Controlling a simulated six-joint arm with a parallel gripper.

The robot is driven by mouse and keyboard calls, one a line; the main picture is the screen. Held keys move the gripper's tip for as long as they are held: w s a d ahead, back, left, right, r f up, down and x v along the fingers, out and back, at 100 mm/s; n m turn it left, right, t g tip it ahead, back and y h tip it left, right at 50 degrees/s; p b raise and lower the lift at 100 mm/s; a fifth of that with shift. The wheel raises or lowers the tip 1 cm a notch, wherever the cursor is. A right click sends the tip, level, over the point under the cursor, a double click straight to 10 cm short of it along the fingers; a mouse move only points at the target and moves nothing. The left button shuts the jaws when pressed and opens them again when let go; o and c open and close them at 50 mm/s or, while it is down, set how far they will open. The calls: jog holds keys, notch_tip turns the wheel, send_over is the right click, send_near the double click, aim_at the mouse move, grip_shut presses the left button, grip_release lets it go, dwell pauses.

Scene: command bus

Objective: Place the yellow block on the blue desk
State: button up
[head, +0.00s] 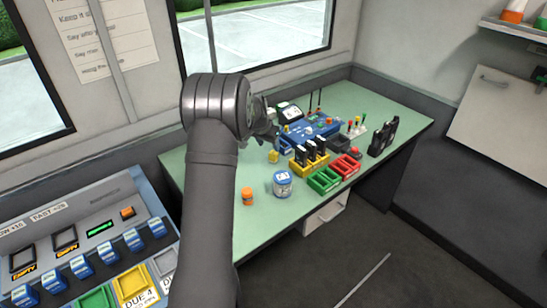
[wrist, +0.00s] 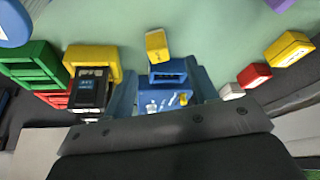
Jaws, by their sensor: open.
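A small yellow block (head: 273,157) stands on the green table, just in front of a small blue tray (head: 286,146). In the wrist view the yellow block (wrist: 157,45) is beyond the blue tray (wrist: 167,76). The blue desk-like console (head: 318,130) is behind the tray, with small parts on top. My gripper (head: 270,128) is partly hidden by my arm, above the table's back part, left of the console. In the wrist view my gripper (wrist: 165,82) is open and empty, its fingers on either side of the blue tray. The yellow block lies ahead of the fingertips, apart from them.
Yellow (head: 309,163), green (head: 324,181) and red (head: 345,165) bins stand right of the block. A blue-white jar (head: 282,184) and an orange jar (head: 247,197) are in front. In the wrist view another yellow block (wrist: 288,48) and a red block (wrist: 254,75) lie right.

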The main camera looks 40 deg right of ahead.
aim_at(273, 152)
jog(key=x, duration=0.8)
jog(key=shift+d+r, duration=0.1)
jog(key=shift+d, duration=0.25)
jog(key=c, duration=1.1)
grip_shut()
jog(key=shift+r, duration=0.1)
